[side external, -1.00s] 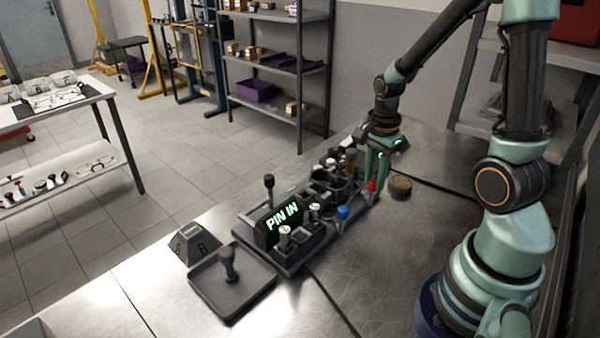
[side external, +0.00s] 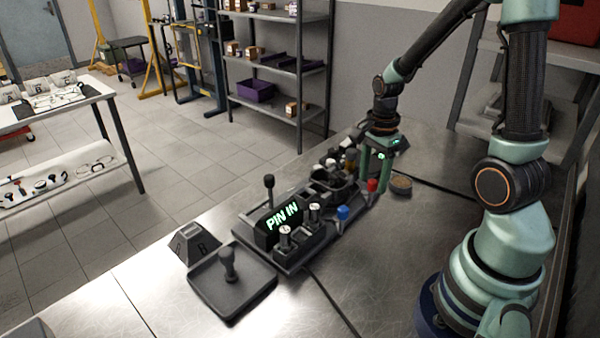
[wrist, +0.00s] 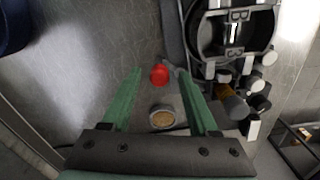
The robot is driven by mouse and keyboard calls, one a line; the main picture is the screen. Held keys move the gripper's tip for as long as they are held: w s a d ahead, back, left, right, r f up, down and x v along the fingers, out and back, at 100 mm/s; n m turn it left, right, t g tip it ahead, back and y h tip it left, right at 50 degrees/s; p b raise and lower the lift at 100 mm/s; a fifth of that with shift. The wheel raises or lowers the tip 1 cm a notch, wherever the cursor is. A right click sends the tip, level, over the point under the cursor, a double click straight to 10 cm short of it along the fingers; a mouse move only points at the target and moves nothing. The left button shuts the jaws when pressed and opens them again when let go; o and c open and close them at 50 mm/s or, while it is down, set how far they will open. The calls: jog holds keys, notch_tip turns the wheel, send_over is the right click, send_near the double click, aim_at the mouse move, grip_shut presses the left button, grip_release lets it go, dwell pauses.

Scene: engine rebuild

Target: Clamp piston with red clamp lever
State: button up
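The red clamp lever's knob (side external: 372,185) stands on the right side of the dark fixture (side external: 290,262). In the wrist view the red knob (wrist: 160,73) lies between the tips of my green fingers. My gripper (side external: 377,178) is open around or just above the knob, with a gap on both sides; the exact height is unclear. My gripper (wrist: 159,84) holds nothing. A round dark holder (wrist: 234,32) marked B shows at the top right of the wrist view, with a pale upright part in its middle; I cannot clearly make out the piston.
A small round cup with tan contents (side external: 400,185) stands close to the right of my fingers. A dark tray (side external: 232,285) is nearer the camera.

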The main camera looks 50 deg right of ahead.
notch_tip(320, 180, up, 12)
dwell(0.6)
jog(key=shift+a+r, duration=0.1)
jog(key=a+r+n+t, duration=0.2)
jog(key=a+n, duration=0.5)
jog(key=n, duration=0.3)
jog(key=a+r+n+t, duration=0.2)
jog(key=a+n, duration=0.4)
jog(key=n, duration=0.4)
jog(key=shift+s+a+r+n+t, duration=0.3)
jog(key=shift+a+t, duration=0.1)
jog(key=shift+t, duration=0.4)
